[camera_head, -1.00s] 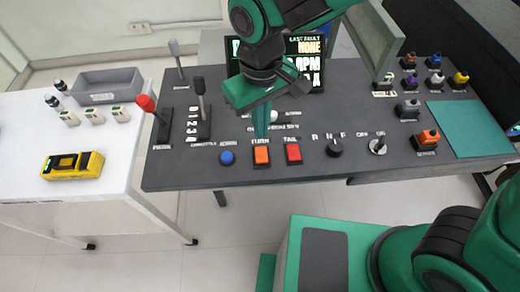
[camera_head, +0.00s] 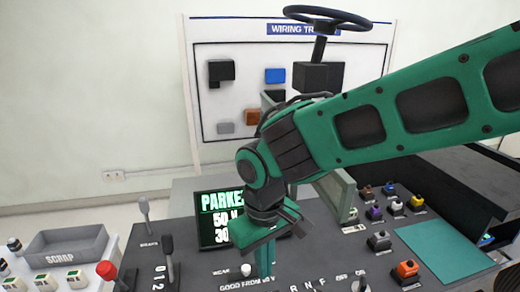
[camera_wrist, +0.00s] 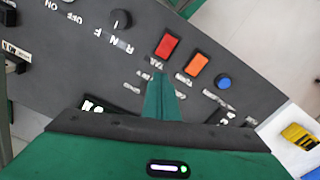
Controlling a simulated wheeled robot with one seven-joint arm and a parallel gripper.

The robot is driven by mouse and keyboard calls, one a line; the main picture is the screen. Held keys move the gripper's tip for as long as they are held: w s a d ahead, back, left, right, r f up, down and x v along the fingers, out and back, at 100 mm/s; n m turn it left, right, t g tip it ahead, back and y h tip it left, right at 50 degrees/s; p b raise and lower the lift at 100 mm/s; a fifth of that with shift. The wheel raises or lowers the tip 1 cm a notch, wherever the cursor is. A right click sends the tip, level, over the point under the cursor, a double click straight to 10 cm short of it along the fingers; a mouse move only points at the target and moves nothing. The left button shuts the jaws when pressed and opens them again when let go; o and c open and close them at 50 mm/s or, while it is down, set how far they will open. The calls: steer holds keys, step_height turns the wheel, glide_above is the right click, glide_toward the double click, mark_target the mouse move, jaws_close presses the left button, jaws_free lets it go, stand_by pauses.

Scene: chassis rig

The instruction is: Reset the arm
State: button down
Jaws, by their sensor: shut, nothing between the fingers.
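My gripper (camera_head: 266,268) is green and shut, with nothing held. It points down above the dark control console (camera_head: 190,262). In the wrist view its closed fingers (camera_wrist: 160,88) end short of a red square button (camera_wrist: 168,46) and an orange square button (camera_wrist: 197,64). A round blue button (camera_wrist: 224,82) and a black rotary knob (camera_wrist: 120,20) flank them. I cannot tell how high the fingertips are above the panel. My green arm reaches in from the right in the head view.
A lit screen (camera_head: 213,212) stands left of my gripper, partly hidden. Levers (camera_head: 168,258) stand at the left and several coloured plugs (camera_head: 396,207) at the right. A steering wheel (camera_head: 326,15) rises before the wall board. A grey scrap bin (camera_head: 66,246) is far left.

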steer(key=w+d+r+m, duration=0.1)
steer(key=d+r+m, duration=0.15)
steer(key=d, duration=0.95)
steer(key=w+d+r+m, duration=0.15)
steer(key=d+m, duration=0.25)
steer(key=d, duration=0.7)
steer(key=s+d+f+m, duration=0.1)
steer(key=s+d+m, duration=0.6)
steer(key=s+d, duration=0.6)
steer(key=d, duration=0.4)
steer(key=shift+s+d, duration=0.15)
steer(key=shift+f, duration=0.1)
steer(key=shift+w+f, duration=0.25)
steer(key=shift+w, duration=0.35)
